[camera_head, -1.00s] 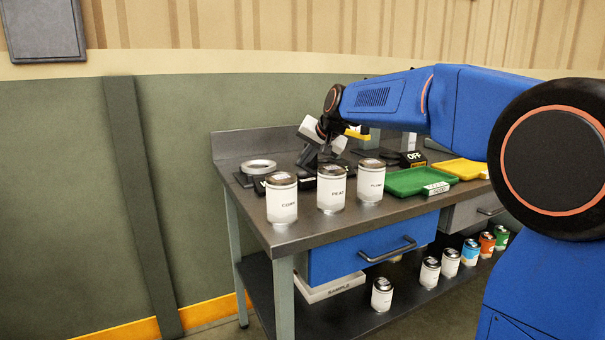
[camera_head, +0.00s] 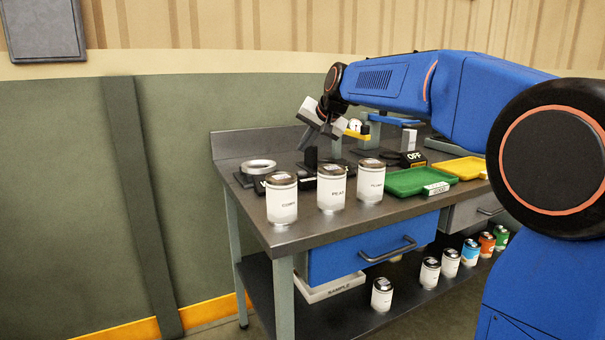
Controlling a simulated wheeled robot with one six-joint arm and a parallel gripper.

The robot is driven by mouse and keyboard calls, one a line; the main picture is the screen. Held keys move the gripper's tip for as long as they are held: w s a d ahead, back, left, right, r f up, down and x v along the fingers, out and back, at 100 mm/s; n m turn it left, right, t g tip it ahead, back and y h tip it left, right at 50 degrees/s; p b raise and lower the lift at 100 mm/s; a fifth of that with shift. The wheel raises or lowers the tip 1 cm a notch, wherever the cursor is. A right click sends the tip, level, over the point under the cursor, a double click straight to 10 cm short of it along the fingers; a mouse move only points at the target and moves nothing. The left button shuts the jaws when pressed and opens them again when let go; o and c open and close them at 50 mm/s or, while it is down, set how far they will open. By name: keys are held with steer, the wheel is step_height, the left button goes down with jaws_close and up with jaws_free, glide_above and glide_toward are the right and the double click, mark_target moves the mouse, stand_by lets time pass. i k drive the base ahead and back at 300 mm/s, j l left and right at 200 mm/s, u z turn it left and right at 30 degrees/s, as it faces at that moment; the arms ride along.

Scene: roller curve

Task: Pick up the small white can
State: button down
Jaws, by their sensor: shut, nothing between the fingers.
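Several cans with white labels are in view. Three small white ones stand upright on the lower shelf: one at the front (camera_head: 382,294), one in the middle (camera_head: 430,273) and one farther right (camera_head: 450,264). Three larger white-labelled cans stand on the bench top: a left one (camera_head: 282,200), a middle one (camera_head: 331,190) and a right one (camera_head: 370,182). My gripper (camera_head: 306,143) is above the back of the bench, behind the larger cans, tilted with its fingers pointing down. It is shut and empty, apart from every can.
The bench top (camera_head: 310,233) also carries a green tray (camera_head: 408,182), a yellow tray (camera_head: 462,169), a grey ring-shaped part (camera_head: 261,166) and an OFF block (camera_head: 413,158). Blue (camera_head: 471,251), orange (camera_head: 487,243) and green (camera_head: 501,237) cans and a SAMPLE tray (camera_head: 335,289) sit below.

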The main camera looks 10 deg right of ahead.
mark_target(331, 179)
steer(key=k+j, duration=0.1)
steer(key=k, duration=0.4)
steer(key=k+j, duration=0.1)
steer(key=k, duration=0.4)
